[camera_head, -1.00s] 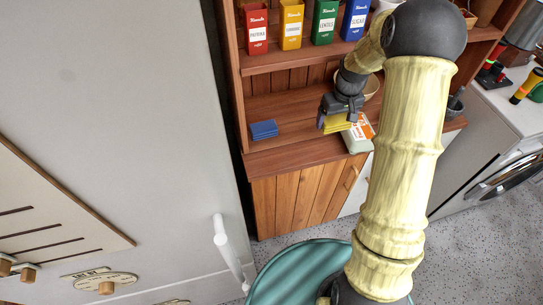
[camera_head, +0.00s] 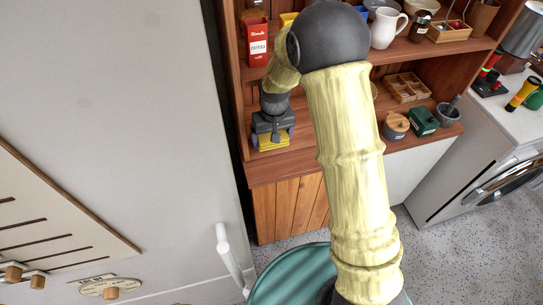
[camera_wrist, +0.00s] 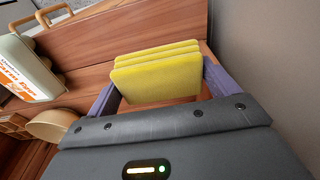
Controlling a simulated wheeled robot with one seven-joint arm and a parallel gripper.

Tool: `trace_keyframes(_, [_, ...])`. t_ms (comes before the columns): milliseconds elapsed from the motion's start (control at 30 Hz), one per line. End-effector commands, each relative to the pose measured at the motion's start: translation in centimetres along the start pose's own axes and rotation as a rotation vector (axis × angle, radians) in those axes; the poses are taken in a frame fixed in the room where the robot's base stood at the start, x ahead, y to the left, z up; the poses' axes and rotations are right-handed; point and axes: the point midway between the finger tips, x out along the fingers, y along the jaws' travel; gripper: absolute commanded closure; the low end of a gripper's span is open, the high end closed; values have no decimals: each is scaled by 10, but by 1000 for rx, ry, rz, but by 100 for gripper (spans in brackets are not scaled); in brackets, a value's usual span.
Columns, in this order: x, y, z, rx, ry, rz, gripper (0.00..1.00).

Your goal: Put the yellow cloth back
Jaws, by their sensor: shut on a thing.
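The yellow cloth (camera_head: 272,143) is folded in several layers and sits between the fingers of my gripper (camera_head: 272,132). In the wrist view the cloth (camera_wrist: 157,77) fills the space between the two purple fingers, and my gripper is shut on it. My gripper is at the left end of the wooden shelf unit's counter (camera_head: 285,167), low over the boards. I cannot tell whether the cloth touches the counter. The blue cloth seen earlier in this corner is hidden from view now.
A tall grey panel (camera_head: 120,110) stands close on the left. A red tin (camera_head: 257,42) is on the shelf above. An egg carton (camera_wrist: 28,72) and a wooden bowl (camera_wrist: 52,125) show in the wrist view. A lidded pot (camera_head: 396,126) stands farther right on the counter.

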Motion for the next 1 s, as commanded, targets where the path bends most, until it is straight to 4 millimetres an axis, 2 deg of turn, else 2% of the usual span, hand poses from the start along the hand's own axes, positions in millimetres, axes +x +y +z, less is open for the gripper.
trace_keyframes(100, [26, 1, 4, 2, -6, 1, 35])
trace_keyframes(300, [60, 1, 8, 0, -3, 0, 35])
trace_keyframes(400, [66, 1, 8, -1, 0, 0, 35])
trace_keyframes(733, [69, 1, 8, -1, -1, 0, 35])
trace_keyframes(1000, [109, 1, 14, 0, -4, 0, 35])
